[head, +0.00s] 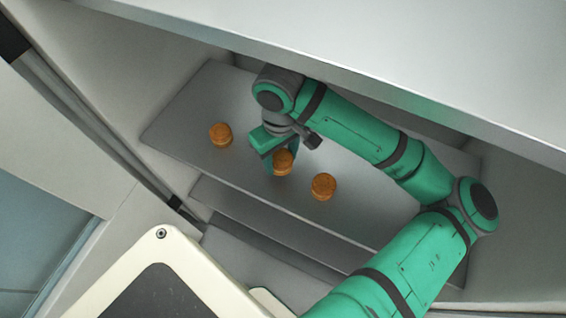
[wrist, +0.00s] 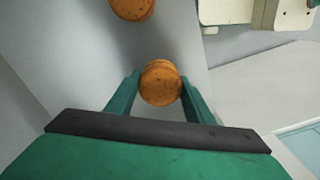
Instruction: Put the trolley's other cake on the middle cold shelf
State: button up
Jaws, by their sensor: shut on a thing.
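My gripper (head: 279,154) reaches in over a grey shelf (head: 180,128) inside the cold cabinet. It is shut on a round brown-orange cake (head: 283,162), which also shows between the two green fingers in the wrist view (wrist: 160,84). I cannot tell whether this cake touches the shelf or is just above it. A second like cake (head: 220,134) stands on the shelf to the left, and a third (head: 323,186) to the right, both apart from the held one. One of these shows at the top of the wrist view (wrist: 132,8). No trolley can be made out for certain.
Another shelf (head: 230,208) lies below this one. The cabinet's pale top panel (head: 400,50) runs close above my arm. A cream-framed dark panel (head: 160,290) stands at the lower left in front. Bare shelf shows between the cakes and to the right.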

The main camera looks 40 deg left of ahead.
aim_at(281, 157)
jog(key=shift+f, duration=1.75)
jog(key=shift+f, duration=0.15)
jog(key=o, duration=0.7)
jog(key=shift+r, duration=3.9)
